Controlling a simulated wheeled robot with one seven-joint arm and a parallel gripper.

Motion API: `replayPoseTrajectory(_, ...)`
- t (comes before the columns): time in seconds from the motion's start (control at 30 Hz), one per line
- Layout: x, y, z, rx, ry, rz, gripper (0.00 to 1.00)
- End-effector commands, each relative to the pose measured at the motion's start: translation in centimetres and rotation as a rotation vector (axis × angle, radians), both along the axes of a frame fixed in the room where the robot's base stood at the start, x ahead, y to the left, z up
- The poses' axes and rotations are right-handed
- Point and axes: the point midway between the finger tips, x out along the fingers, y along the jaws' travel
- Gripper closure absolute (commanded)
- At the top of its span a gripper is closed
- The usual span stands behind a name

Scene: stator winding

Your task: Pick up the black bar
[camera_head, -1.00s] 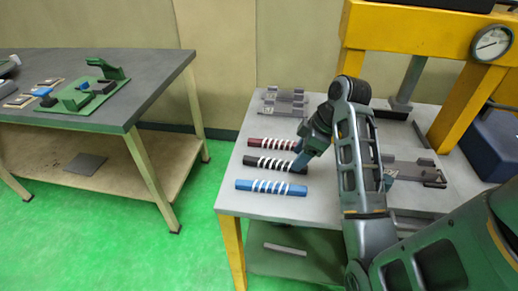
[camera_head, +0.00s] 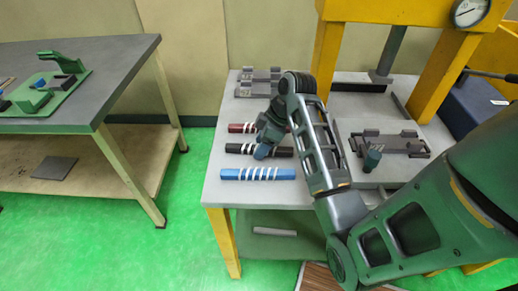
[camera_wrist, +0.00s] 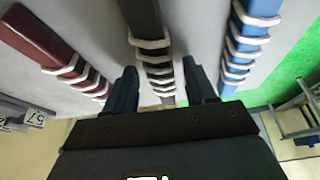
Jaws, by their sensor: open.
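The black bar (camera_head: 233,148), wound with white loops, lies on the grey table between a red bar (camera_head: 236,127) and a blue bar (camera_head: 230,174). My gripper (camera_head: 262,152) is over its middle and hides part of it. In the wrist view my gripper (camera_wrist: 159,68) is open, and the black bar (camera_wrist: 143,20) runs lengthwise between the two blue fingers. I cannot tell whether the fingers touch it. The dark red bar (camera_wrist: 45,45) is left of the fingers and the blue bar (camera_wrist: 245,45) right of them.
A grey fixture (camera_head: 395,143) stands right of my arm, and grey brackets (camera_head: 258,80) lie at the table's back. A yellow press frame (camera_head: 325,60) rises behind. Another table (camera_head: 110,75) with a green fixture (camera_head: 45,98) stands left, with green floor between.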

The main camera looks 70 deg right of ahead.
Motion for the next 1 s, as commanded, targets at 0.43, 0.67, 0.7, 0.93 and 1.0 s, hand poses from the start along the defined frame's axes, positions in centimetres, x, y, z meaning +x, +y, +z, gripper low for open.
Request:
replayPoseTrajectory(0.43, 0.16, 0.03, -0.36, -0.001, -0.001, 0.000, 0.60)
replayPoseTrajectory(0.67, 0.15, 0.03, -0.34, -0.001, -0.001, 0.000, 0.82)
replayPoseTrajectory(0.7, 0.15, 0.03, -0.34, -0.001, -0.001, 0.000, 0.86)
replayPoseTrajectory(0.93, 0.16, 0.03, -0.33, -0.001, -0.001, 0.000, 1.00)
replayPoseTrajectory(1.0, 0.15, 0.03, -0.33, -0.001, -0.001, 0.000, 1.00)
